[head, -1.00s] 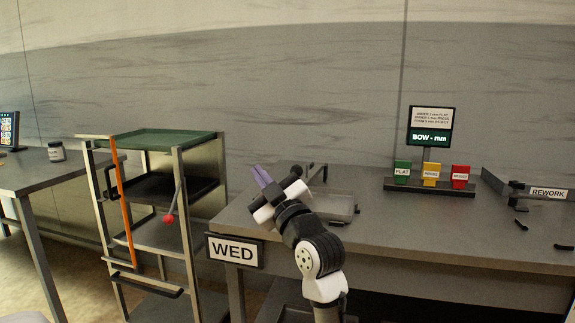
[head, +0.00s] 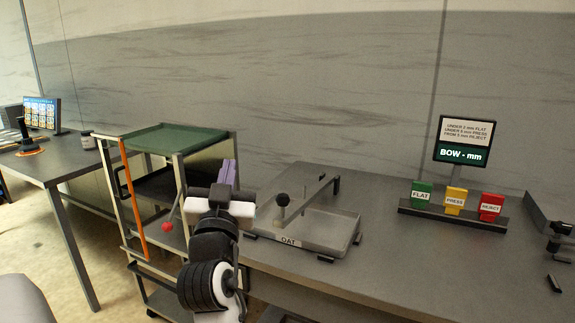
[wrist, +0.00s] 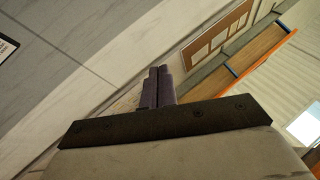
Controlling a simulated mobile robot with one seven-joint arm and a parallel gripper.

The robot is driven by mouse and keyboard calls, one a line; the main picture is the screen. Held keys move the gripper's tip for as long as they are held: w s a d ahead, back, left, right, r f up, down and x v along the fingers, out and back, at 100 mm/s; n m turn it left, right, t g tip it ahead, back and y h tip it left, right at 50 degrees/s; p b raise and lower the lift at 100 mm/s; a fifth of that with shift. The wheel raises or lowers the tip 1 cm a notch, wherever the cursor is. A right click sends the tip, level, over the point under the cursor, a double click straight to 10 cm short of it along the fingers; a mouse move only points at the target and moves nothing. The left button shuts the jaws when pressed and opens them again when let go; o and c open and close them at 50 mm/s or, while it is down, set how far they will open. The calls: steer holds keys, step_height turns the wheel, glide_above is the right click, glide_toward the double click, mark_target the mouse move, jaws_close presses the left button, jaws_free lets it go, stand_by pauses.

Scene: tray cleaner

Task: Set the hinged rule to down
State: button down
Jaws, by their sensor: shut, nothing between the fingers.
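The hinged rule (head: 308,198) is a grey bar with a black ball knob at its near-left end. It slants over a shallow metal tray (head: 340,243) labelled OAT on the bench, and its far end meets a dark bracket at the tray's back. The bar appears to be above the tray floor; I cannot tell its exact angle. My gripper (head: 228,172), with purple fingers pointing up, is left of the tray and apart from the rule. In the wrist view, its fingers (wrist: 158,86) are together with nothing between them, and neither rule nor tray shows.
A rack (head: 124,203) with a green top tray and an orange strip stands left of my gripper. On the bench, FLAT, PRESS and REJECT blocks (head: 455,198) stand below a BOW display (head: 464,141). Bare bench top lies right of the tray.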

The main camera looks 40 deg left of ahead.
steer(key=w+m+h+p, duration=0.3)
steer(key=w+m+h, duration=0.2)
steer(key=h, duration=0.2)
steer(key=m+g+h+p, duration=0.2)
steer(key=m+h+p, duration=0.3)
steer(key=h+p, duration=0.1)
glide_above(285, 201)
steer(key=w+d, duration=0.2)
step_height(285, 201, down, 6)
steer(key=r, duration=0.1)
steer(key=shift+s+a+f+p, duration=0.2)
steer(key=shift+s+a+f, duration=0.15)
steer(key=shift+f, duration=0.3)
steer(key=shift+s+a+f+p, duration=0.25)
steer(key=shift+s+a+f, duration=0.05)
steer(key=shift+f, duration=0.4)
steer(key=shift+s+a+f+p, duration=0.2)
steer(key=shift+s+a+f, duration=0.15)
steer(key=shift+f, duration=0.3)
